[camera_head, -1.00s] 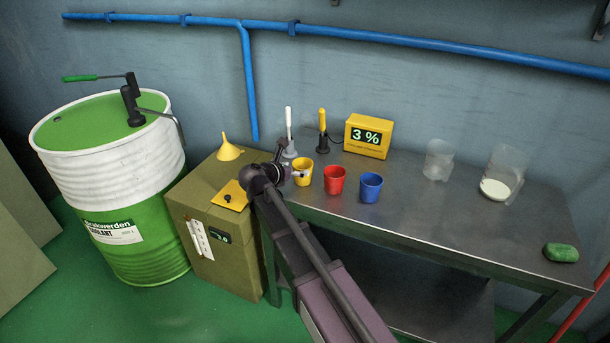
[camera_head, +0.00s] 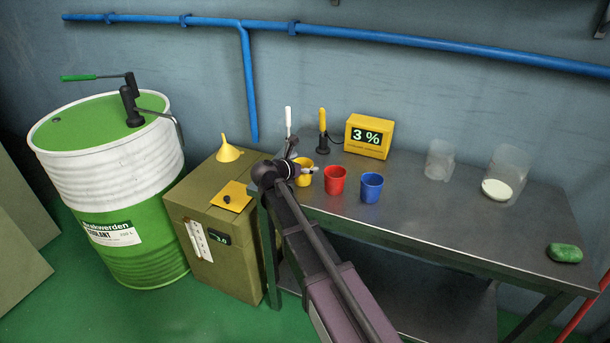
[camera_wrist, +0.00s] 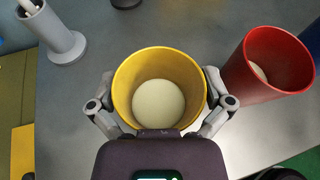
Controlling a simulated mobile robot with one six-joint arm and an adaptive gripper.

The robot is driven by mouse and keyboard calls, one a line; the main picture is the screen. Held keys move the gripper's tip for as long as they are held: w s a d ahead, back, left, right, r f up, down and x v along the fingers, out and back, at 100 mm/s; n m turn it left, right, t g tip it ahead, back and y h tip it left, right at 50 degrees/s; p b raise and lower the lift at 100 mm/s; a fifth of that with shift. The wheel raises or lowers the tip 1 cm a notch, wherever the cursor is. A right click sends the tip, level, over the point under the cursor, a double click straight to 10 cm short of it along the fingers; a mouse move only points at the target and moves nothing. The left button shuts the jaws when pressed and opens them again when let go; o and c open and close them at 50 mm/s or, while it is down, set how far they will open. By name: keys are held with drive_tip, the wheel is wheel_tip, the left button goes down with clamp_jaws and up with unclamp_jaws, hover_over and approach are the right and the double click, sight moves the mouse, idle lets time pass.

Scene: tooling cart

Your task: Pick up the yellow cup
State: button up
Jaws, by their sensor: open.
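The yellow cup (camera_wrist: 160,58) stands upright on the metal table, between the two fingers of my gripper (camera_wrist: 160,100) in the wrist view. Its inside shows a pale round patch at the bottom. The fingers flank the cup on the left and right; whether they touch its wall I cannot tell. In the head view the yellow cup (camera_head: 305,179) is partly hidden behind my gripper (camera_head: 303,166).
A red cup (camera_head: 335,180) stands close to the right of the yellow one, with a blue cup (camera_head: 371,188) beyond it. Behind are a yellow-handled tool in a dark stand (camera_head: 322,143) and a yellow display (camera_head: 369,136). The table's right half (camera_head: 450,215) has free room.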

sight(305, 184)
drive_tip(key=c, duration=0.8)
drive_tip(key=shift+r+p, duration=0.45)
drive_tip(key=shift+r+p, duration=1.5)
drive_tip(key=s, duration=0.2)
drive_tip(key=shift+s+d, duration=0.15)
drive_tip(key=shift+s, duration=0.25)
drive_tip(key=shift+s+d+r+p, duration=0.1)
drive_tip(key=shift+s+r+p, duration=0.1)
drive_tip(key=shift+s, duration=1.95)
drive_tip(key=shift+s+d+r+p, duration=0.1)
drive_tip(key=shift+s+r+p, duration=0.05)
drive_tip(key=shift+s, duration=2)
drive_tip(key=shift+s+d+r+p, duration=0.1)
drive_tip(key=shift+s+r+p, duration=0.1)
drive_tip(key=shift+s, duration=1.95)
drive_tip(key=shift+s, duration=0.15)
